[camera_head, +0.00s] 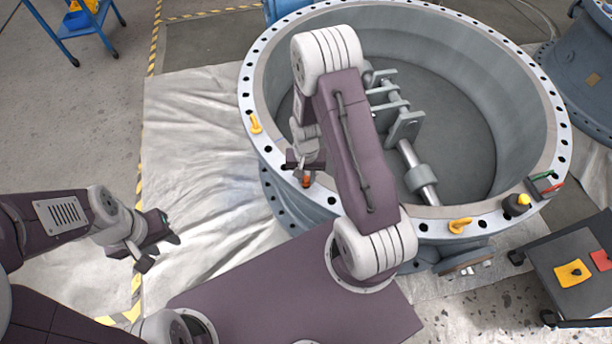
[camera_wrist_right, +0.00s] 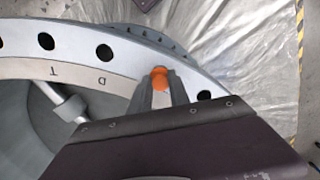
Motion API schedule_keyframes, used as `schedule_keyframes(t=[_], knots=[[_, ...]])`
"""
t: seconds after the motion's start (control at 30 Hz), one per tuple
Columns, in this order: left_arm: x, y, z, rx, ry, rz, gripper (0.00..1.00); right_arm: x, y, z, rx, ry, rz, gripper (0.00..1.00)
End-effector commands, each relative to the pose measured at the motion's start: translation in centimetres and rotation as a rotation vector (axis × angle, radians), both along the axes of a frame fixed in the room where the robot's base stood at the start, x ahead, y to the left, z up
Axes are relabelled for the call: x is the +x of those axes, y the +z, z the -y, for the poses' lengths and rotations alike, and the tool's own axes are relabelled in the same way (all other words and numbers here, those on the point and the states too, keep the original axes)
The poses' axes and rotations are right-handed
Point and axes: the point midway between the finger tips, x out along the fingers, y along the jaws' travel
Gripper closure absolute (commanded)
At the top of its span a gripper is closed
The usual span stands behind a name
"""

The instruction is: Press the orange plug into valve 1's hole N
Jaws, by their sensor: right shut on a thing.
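Valve 1 appears to be the large grey ring (camera_head: 262,136) with a pale flange full of dark holes. My right gripper (camera_head: 305,176) is over its near-left rim, shut on the orange plug (camera_head: 306,182). In the right wrist view the plug (camera_wrist_right: 159,76) sits between the fingertips, over the flange (camera_wrist_right: 75,42), in line with the row of holes. I cannot tell whether it is in a hole or just above one. Letters T and D show on the flange; no N is readable, and the gripper hides the marking near the plug. My left gripper (camera_head: 160,248) is open and empty, away from the valve.
Yellow lifting eyes (camera_head: 255,124) and (camera_head: 460,225) stand on the flange. A dark tool with a yellow top (camera_head: 516,204) and a red-and-green item (camera_head: 545,184) lie at its right. A grey cart (camera_head: 575,275) stands lower right. Pale sheeting (camera_head: 195,150) covers the left floor.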

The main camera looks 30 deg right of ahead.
Motion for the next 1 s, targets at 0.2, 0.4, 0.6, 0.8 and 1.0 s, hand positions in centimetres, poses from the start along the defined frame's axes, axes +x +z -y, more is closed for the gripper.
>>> schedule_keyframes(t=[0.2, 0.4, 0.6, 0.8, 1.0], knots=[[0.0, 0.1, 0.0, 0.0, 0.0, 0.0, 0.64, 0.0, 0.0, 0.0, 0.0, 0.0, 0.0, 1.0], [0.0, 0.0, 0.0, 0.0, 0.0, 0.0, 0.64, 0.0, -0.1, 0.0, 0.0, 0.0, 0.0, 1.0], [0.0, -0.4, 0.0, 0.0, 0.0, 0.0, 0.64, 0.0, -0.6, 0.0, 0.0, 0.0, 0.0, 1.0], [0.0, -0.8, 0.0, 0.0, 0.0, 0.0, 0.64, 0.0, -1.2, 0.0, 0.0, 0.0, 0.0, 1.0], [0.0, -0.8, 0.0, 0.0, 0.0, 0.0, 0.64, 0.0, -1.4, 0.0, 0.0, 0.0, 0.0, 1.0]])
